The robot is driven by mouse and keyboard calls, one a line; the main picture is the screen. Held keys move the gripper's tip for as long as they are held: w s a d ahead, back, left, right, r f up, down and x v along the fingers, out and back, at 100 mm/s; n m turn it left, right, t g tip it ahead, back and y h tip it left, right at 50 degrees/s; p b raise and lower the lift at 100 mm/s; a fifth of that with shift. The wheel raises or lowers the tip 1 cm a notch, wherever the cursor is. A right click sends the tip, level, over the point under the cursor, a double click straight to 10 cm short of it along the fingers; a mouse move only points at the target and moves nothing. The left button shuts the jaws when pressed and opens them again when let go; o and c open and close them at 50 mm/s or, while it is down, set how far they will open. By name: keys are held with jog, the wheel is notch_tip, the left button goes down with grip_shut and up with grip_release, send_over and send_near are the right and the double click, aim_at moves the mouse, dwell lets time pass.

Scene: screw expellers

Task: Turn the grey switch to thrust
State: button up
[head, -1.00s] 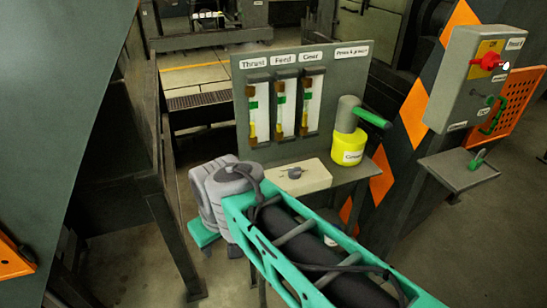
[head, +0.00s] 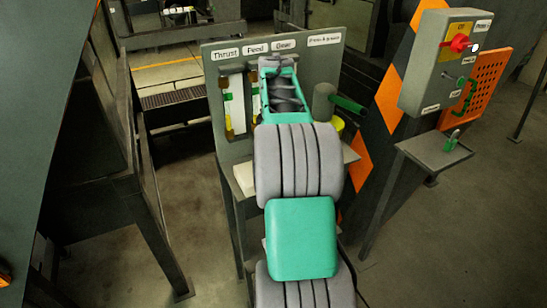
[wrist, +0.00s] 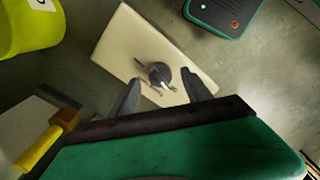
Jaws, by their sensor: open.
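The grey switch (wrist: 160,75) is a round dark grey knob with a pale pointer, on a cream plate (wrist: 122,38). It shows in the wrist view; no position label is readable there. My gripper (wrist: 160,97) is open, its two dark fingers on either side just short of the knob. I cannot tell whether they touch it. In the head view my arm hides the switch and my gripper; only the left end of the cream box (head: 244,180) shows. The "Thrust" label (head: 225,53) is at the panel's top left.
A grey panel (head: 213,120) with gauges stands behind the cream box. A grey control box (head: 420,80) with a red switch (head: 459,43) and a small shelf (head: 435,152) are at right.

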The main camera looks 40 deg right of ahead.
jog(key=shift+f, duration=0.9)
grip_shut()
